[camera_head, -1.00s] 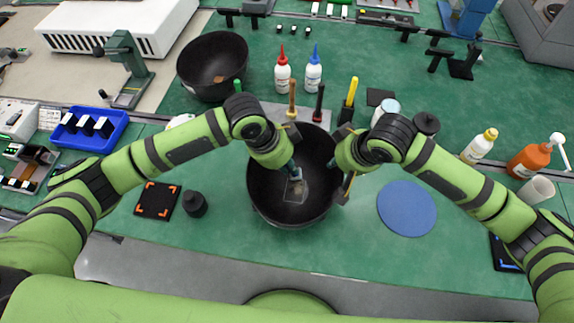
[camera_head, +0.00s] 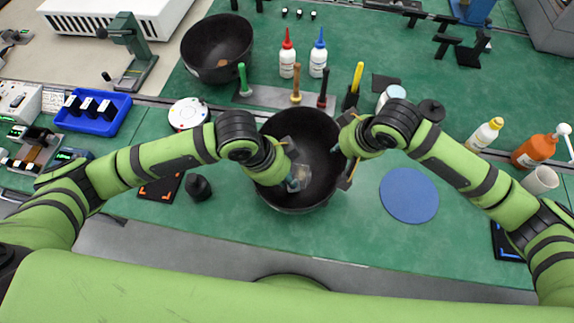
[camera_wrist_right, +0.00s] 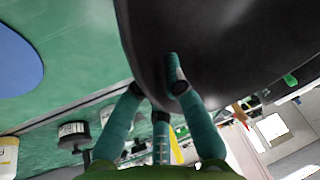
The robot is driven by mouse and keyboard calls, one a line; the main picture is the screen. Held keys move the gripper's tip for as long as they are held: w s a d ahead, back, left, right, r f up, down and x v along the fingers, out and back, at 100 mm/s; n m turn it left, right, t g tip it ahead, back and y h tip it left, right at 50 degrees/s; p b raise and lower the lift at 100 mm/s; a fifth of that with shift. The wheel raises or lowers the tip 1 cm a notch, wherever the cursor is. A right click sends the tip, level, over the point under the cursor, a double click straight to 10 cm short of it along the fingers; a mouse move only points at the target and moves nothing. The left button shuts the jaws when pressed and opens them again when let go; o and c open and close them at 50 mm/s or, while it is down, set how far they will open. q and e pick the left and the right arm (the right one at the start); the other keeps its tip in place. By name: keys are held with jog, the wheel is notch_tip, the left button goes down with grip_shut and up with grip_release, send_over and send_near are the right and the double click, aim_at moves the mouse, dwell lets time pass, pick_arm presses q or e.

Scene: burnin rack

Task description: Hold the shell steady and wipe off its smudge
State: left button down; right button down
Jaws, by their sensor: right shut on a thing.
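The shell looks like a black round bowl (camera_head: 320,195) at the middle of the bench. My right gripper (camera_head: 343,158) is shut on its right rim; in the right wrist view its teal fingers (camera_wrist_right: 160,92) sit at either side of the black wall (camera_wrist_right: 225,50). My left gripper (camera_head: 292,180) reaches into the bowl at its lower left, by a pale, see-through patch (camera_head: 301,173). I cannot tell whether that patch is a cloth or the smudge, nor whether the left fingers are shut. My left wrist hides part of the bowl's left wall.
A second black bowl (camera_head: 217,45) stands at the back left. Bottles with red (camera_head: 287,58) and blue (camera_head: 318,58) caps and a tool rack (camera_head: 268,97) stand behind the shell. A blue round mat (camera_head: 409,195) lies right. The bench front is mostly clear.

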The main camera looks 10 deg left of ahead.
pick_arm(q)
jog(key=shift+s, duration=0.5)
jog(key=shift+w+a+r, duration=0.1)
jog(key=shift+r, duration=2.95)
jog(key=shift+r, duration=1.5)
jog(key=shift+w+d+f+t+h, duration=0.15)
jog(key=shift+w+f+t+h, duration=0.2)
jog(key=shift+f+h, duration=0.25)
jog(key=shift+w+d+f+t+h, duration=0.15)
jog(key=shift+w+f+t+h, duration=0.1)
jog(key=shift+w+f+h, duration=0.25)
jog(key=shift+s+f, duration=0.1)
